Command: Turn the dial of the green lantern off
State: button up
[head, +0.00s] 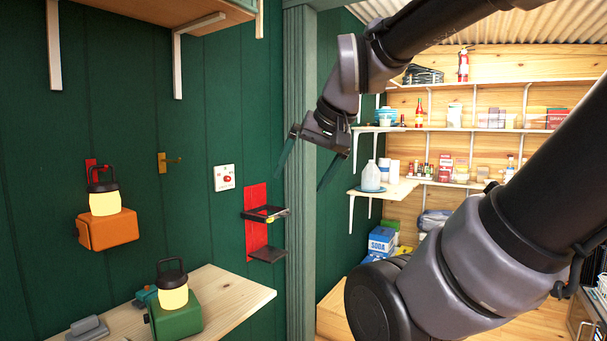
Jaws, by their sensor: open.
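The green lantern (175,316) stands upright on a wooden shelf at the lower left, with a glowing yellow lamp and a dark handle on top. I cannot make out its dial clearly; a small knob-like part shows on its left side. An orange lantern (107,229), also glowing, hangs on the green wall above and to the left. My gripper (301,176) is open and empty, with its two fingers pointing down. In the picture it is above and to the right of the green lantern, well apart from it.
The wooden shelf (236,293) also holds a grey object (88,328) and a teal object left of the lantern. A red bracket with dark ledges (266,214) and a white switch box (224,178) are on the wall. An upper shelf (160,18) juts out overhead.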

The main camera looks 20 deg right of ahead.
aim_at(176, 314)
jog(key=k+j, duration=0.1)
jog(key=j, duration=0.45)
jog(key=k+j+u, duration=0.15)
jog(key=j, duration=0.45)
jog(key=i+l, duration=0.1)
jog(key=l, duration=0.25)
jog(key=i+l, duration=0.1)
jog(key=l, duration=0.25)
jog(key=i+l, duration=0.15)
jog(key=l, duration=0.15)
jog(key=i+l+u, duration=0.1)
jog(key=l+u, duration=0.35)
jog(key=l, duration=0.3)
jog(key=l+u, duration=0.45)
jog(key=l, duration=0.3)
jog(key=u, duration=0.6)
